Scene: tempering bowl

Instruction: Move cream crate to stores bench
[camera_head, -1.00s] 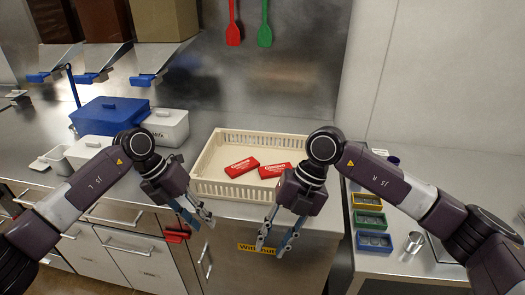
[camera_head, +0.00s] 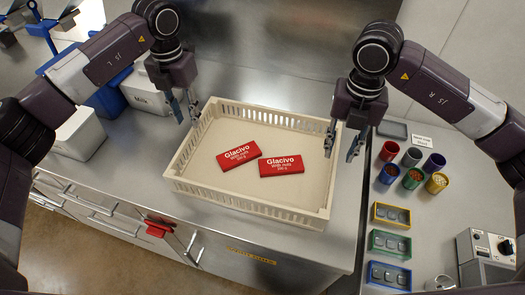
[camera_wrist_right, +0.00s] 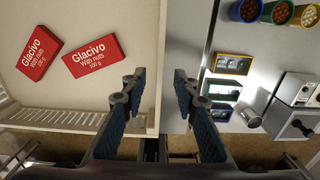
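The cream crate (camera_head: 245,207) stands on the steel counter in the head view, with slotted side walls. Two red Glacivo boxes, one on the left (camera_head: 238,156) and one on the right (camera_head: 283,180), lie flat in it. My left gripper (camera_head: 184,108) is open and empty near the crate's back left corner. My right gripper (camera_head: 342,146) is open at the crate's right side. In the right wrist view its fingers (camera_wrist_right: 158,88) appear on either side of the crate's right wall; contact is not clear. I cannot tell which surface is the stores bench.
A bench (camera_head: 438,205) to the right holds several coloured cups, a yellow tray (camera_head: 391,215), a green tray (camera_head: 389,243), a blue tray (camera_head: 388,275) and a grey device (camera_head: 487,258). White tubs and a blue box (camera_head: 108,98) stand left of the crate.

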